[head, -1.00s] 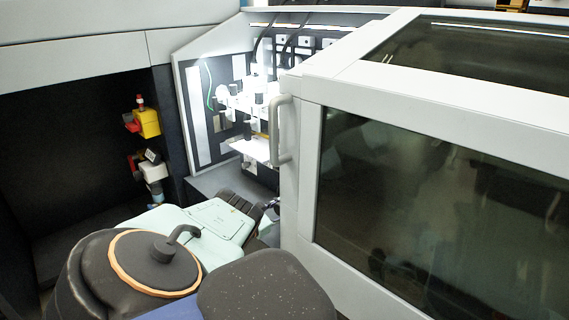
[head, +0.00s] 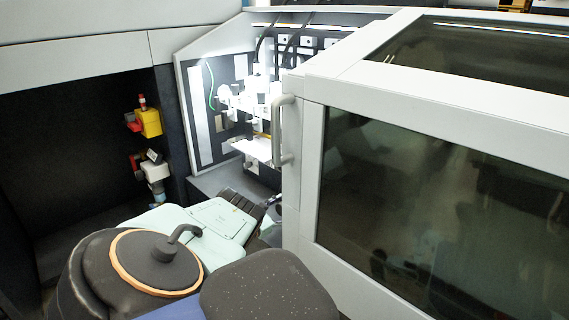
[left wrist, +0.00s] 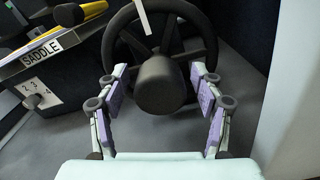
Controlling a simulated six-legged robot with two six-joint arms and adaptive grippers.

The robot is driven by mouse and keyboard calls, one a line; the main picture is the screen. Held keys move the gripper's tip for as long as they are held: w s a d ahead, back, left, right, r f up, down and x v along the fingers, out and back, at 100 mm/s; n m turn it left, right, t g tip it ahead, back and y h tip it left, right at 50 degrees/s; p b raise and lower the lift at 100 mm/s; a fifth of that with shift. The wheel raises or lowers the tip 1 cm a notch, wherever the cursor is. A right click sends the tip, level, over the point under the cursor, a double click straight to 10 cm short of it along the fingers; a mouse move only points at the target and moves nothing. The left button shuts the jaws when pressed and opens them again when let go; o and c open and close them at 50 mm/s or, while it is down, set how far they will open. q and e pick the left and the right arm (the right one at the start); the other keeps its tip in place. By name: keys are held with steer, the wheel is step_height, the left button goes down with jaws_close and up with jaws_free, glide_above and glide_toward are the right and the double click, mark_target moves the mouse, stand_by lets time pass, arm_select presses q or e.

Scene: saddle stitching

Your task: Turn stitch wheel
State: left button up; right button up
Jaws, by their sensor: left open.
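The stitch wheel is a black handwheel with spokes (left wrist: 205,35) and a thick round hub (left wrist: 160,84), at the top middle of the left wrist view. A white strip crosses its rim at the top. My left gripper (left wrist: 155,82) is open, with one purple-padded finger on each side of the hub. Gaps show between the fingers and the hub; I cannot tell how far the tips reach in depth. In the head view my left arm reaches toward the machine, and its far end is partly hidden by the white door frame. I do not make out the wheel there. My right gripper is not in view.
A plate marked SADDLE (left wrist: 52,49) with a yellow-and-black part (left wrist: 62,27) is left of the wheel, above a numbered selector (left wrist: 38,99). A pale panel (left wrist: 295,100) stands close on the right. The machine's glazed door (head: 435,200) with a handle (head: 283,130) fills the head view's right.

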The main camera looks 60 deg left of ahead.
arm_select(q)
steer(key=v, duration=1.2)
stand_by(0.7)
